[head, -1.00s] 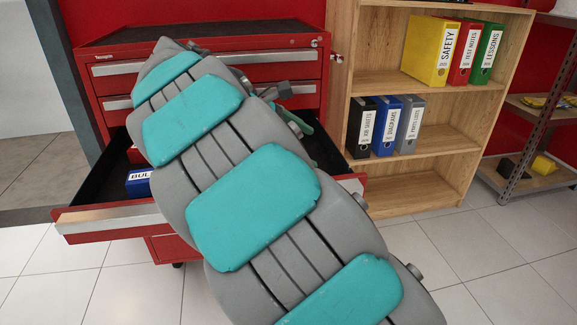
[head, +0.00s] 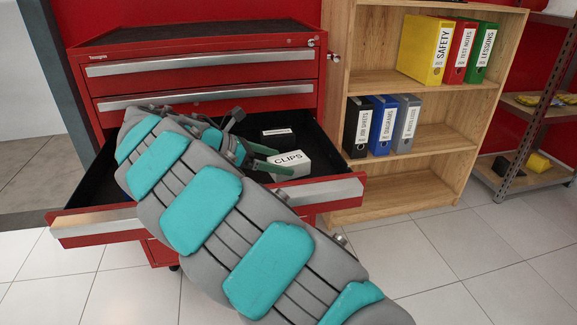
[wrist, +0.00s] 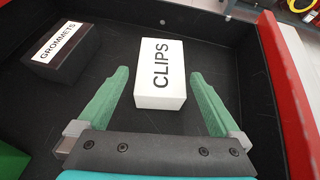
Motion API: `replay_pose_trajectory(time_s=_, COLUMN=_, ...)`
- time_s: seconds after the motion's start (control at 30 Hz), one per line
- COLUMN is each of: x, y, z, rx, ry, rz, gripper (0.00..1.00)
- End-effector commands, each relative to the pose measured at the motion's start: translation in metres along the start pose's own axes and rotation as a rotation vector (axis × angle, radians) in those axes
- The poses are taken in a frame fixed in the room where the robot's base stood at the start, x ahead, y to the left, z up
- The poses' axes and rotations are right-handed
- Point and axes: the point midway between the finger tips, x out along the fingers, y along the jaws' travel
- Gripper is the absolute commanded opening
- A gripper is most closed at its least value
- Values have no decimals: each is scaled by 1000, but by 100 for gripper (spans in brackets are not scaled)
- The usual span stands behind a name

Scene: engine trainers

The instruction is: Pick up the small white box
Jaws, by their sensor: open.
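The small white box (head: 290,164), labelled CLIPS, lies in the open drawer of the red tool chest, in its right part. In the wrist view the white box (wrist: 161,74) lies ahead, between the lines of the two green fingers. My gripper (head: 268,158) is inside the drawer area, left of the box, with its fingers pointing at it. In the wrist view my gripper (wrist: 158,88) is open, with a finger on each side of the box's near end and gaps to both. Nothing is held.
A black box labelled GROMMETS (wrist: 70,48) lies to the left in the wrist view; it is also behind the white box in the head view (head: 277,133). A green thing (wrist: 12,160) is at lower left. The drawer's red front (wrist: 283,90) is close on the right.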

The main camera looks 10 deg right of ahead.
Motion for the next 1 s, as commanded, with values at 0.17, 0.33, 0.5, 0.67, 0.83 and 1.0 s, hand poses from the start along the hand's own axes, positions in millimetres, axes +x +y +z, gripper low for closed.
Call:
replay_pose_trajectory(time_s=0.17, x=28, y=-2, z=4, rx=0, ry=-2, rz=-6, gripper=100)
replay_pose_trajectory(time_s=0.33, x=38, y=-1, z=4, rx=1, ry=0, rz=-1, gripper=100)
replay_pose_trajectory(time_s=0.5, x=38, y=0, z=4, rx=1, ry=0, rz=-1, gripper=98)
replay_pose_trajectory(time_s=0.67, x=38, y=-1, z=4, rx=1, ry=0, rz=-1, gripper=80)
replay_pose_trajectory(time_s=0.83, x=38, y=-1, z=4, rx=1, ry=0, rz=-1, gripper=61)
replay_pose_trajectory(time_s=1.0, x=38, y=-1, z=4, rx=1, ry=0, rz=-2, gripper=42)
